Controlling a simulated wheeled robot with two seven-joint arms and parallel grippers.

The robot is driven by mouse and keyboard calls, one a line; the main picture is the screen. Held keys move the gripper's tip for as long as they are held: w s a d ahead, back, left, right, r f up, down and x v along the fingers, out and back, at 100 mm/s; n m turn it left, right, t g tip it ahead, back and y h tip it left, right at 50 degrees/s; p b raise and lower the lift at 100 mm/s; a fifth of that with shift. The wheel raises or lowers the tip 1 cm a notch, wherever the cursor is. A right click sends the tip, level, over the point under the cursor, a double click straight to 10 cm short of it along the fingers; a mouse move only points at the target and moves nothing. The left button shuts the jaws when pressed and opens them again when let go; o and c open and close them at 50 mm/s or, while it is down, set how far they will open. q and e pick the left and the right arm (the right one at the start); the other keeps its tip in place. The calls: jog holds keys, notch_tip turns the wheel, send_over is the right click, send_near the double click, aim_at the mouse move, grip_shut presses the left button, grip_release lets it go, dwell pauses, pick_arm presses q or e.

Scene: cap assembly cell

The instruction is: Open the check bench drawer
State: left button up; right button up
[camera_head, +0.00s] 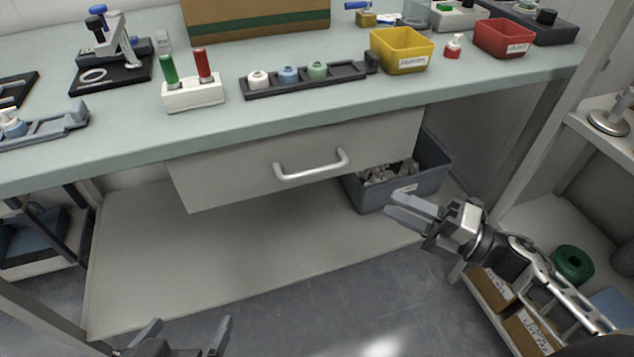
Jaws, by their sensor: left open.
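The check bench drawer (230,178) has a plain light-grey front under the green bench top. It looks closed, with no opening visible above its front. Its pale bar handle (312,170) is on the middle of the front, and nothing touches it. My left gripper (187,335) is at the bottom edge, low in front of the bench, with its fingers spread and nothing between them. My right gripper (390,204) is right of and below the handle, apart from it, pointing left. Its fingers appear close together, but the angle hides the gap.
A grey bin (428,180) of metal parts stands on the lower shelf (215,265), behind my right gripper. A shelf rack (535,195) stands at the right. The bench top (130,140) holds fixtures, a cap rail (345,76) and yellow and red bins. Space before the handle is clear.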

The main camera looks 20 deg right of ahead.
aim_at(317, 169)
jog(key=p+x, duration=0.1)
jog(key=x, duration=1.4)
jog(key=shift+w+a, duration=0.2)
jog(key=shift+a, duration=0.15)
grip_shut()
